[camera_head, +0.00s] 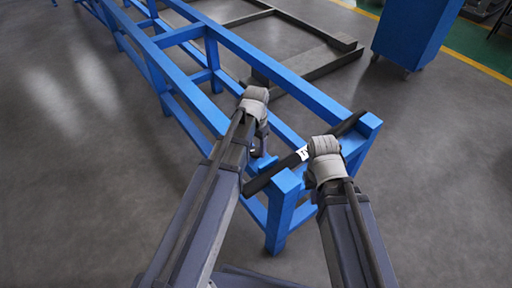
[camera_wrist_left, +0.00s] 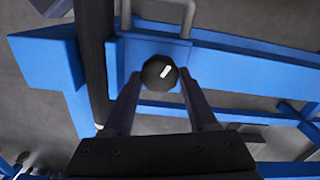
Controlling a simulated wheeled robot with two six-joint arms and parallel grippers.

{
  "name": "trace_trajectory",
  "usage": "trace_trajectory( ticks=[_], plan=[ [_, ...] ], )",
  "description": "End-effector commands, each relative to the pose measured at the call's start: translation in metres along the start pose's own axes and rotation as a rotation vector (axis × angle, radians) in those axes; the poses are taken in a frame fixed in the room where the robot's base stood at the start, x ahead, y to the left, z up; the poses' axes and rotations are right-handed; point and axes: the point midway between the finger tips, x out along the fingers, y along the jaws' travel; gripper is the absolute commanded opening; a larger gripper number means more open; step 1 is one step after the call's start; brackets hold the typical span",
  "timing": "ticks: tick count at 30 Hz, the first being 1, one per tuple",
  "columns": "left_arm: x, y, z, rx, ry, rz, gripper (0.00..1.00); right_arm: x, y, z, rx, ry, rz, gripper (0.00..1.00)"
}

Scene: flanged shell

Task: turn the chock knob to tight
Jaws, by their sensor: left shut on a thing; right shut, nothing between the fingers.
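The chock knob (camera_wrist_left: 158,76) is round and black with a short white mark, tilted up and to the right in the left wrist view. It sits at a blue plate (camera_wrist_left: 140,50) beside a black bar (camera_wrist_left: 94,60). My left gripper (camera_wrist_left: 160,80) is shut on the knob, one finger on each side. In the head view my left gripper (camera_head: 261,148) points down beside the blue frame's end, and the knob is hidden there. My right gripper (camera_head: 325,172) is over the frame's end near the black bar (camera_head: 345,127); its fingers are hidden behind my wrist.
A long blue frame (camera_head: 290,95) runs from the far left to the near end under my arms. A white label (camera_head: 303,153) is on the black bar. A blue cabinet (camera_head: 412,35) on casters stands back right. Grey floor lies open at both sides.

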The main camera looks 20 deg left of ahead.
Motion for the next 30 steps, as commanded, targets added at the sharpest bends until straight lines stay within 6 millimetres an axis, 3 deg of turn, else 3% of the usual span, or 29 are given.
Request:
trace_trajectory(
  ticks=[18,30],
  plan=[
    [0.0001,0.0005,0.0001,0.557,0.000,0.000,0.03,0.0001,0.0000,0.0000,0.000,0.000,0.000,0.00],
    [0.0001,0.0006,0.0002,0.768,0.000,0.000,0.03,0.0001,0.0000,0.0000,0.000,0.000,0.000,0.00]
  ],
)
